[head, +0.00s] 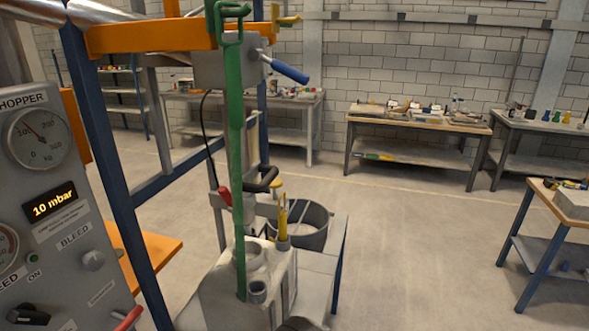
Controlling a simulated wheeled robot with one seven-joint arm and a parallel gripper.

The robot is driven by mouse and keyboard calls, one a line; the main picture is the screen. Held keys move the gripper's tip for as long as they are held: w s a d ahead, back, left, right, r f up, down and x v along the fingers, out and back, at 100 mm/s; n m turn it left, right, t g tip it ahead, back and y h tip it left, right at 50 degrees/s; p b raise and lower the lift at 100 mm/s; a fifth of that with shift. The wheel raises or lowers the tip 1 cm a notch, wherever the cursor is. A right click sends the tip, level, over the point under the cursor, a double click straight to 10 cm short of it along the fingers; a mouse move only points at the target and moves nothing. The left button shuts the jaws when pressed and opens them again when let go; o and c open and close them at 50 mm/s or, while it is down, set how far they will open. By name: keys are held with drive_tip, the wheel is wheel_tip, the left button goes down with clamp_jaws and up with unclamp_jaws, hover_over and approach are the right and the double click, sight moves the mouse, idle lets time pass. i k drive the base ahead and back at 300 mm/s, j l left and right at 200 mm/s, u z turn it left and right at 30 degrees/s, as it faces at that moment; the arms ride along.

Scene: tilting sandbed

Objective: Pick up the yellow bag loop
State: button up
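A narrow yellow strip (283,218), which looks like a loop, stands upright at the top of a pale grey container (285,280) in the lower middle. A second yellow piece (288,20), shaped like a hook, sits at the right end of the orange beam (160,36) at the top. I cannot tell for sure which of the two is the bag loop. A long green strap or bar (237,150) with a loop at its top runs down past the beam to the container. My gripper is not in view.
A grey panel (75,235) with gauges and a "10 mbar" display stands at the left beside a blue post (115,170). A grey bucket (305,238) stands behind the container. Workbenches (415,121) line the back wall. The floor at right centre is clear.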

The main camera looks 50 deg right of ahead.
sight(282, 226)
drive_tip(key=k+l+z, duration=0.1)
drive_tip(key=z, duration=1.05)
